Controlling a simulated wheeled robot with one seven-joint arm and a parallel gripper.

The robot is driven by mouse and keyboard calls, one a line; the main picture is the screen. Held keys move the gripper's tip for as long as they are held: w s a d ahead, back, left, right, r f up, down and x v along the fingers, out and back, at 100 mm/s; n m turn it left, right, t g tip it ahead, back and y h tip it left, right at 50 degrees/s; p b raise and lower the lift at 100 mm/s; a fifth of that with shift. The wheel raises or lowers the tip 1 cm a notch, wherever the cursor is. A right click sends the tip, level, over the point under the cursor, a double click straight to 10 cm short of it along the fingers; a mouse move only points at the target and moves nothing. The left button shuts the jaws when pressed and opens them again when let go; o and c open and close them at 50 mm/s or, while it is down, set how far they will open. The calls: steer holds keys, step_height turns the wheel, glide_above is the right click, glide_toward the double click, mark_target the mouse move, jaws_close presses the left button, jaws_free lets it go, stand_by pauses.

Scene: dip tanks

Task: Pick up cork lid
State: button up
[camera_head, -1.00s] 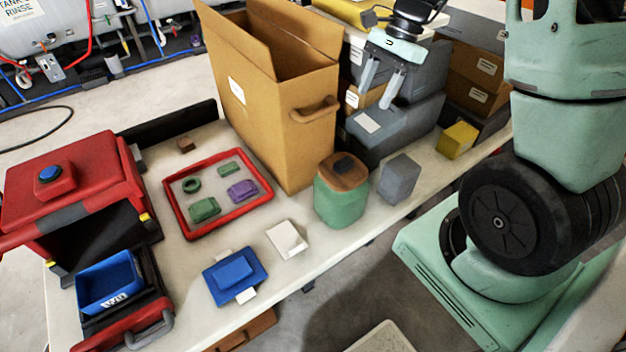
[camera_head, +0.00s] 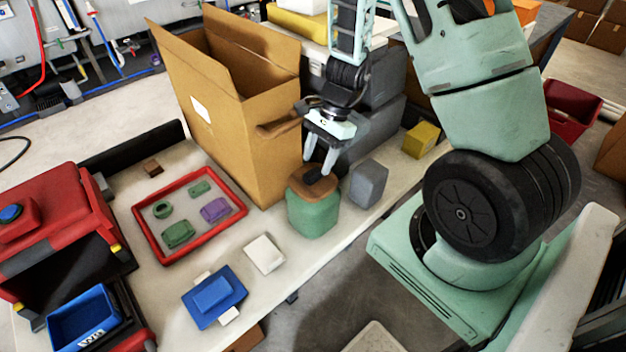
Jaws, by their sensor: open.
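The cork lid (camera_head: 302,185) is brown with a dark knob (camera_head: 312,176) on top. It sits on a green rounded jar (camera_head: 314,217) near the table's front edge. My gripper (camera_head: 319,168) is open and points down at the lid, with its two pale fingers by the knob. The fingers partly cover the lid and knob. I cannot tell whether they touch it.
A tall open cardboard box (camera_head: 235,130) stands close behind the jar. A grey block (camera_head: 368,183) is just right of the jar, with a yellow block (camera_head: 420,140) farther right. A red tray (camera_head: 153,243) with several small pieces lies left.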

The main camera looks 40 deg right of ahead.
mark_target(313, 172)
steer(key=shift+x, duration=1.55)
steer(key=shift+c, duration=0.3)
steer(key=c, duration=1)
steer(key=shift+r, duration=0.15)
jaws_close()
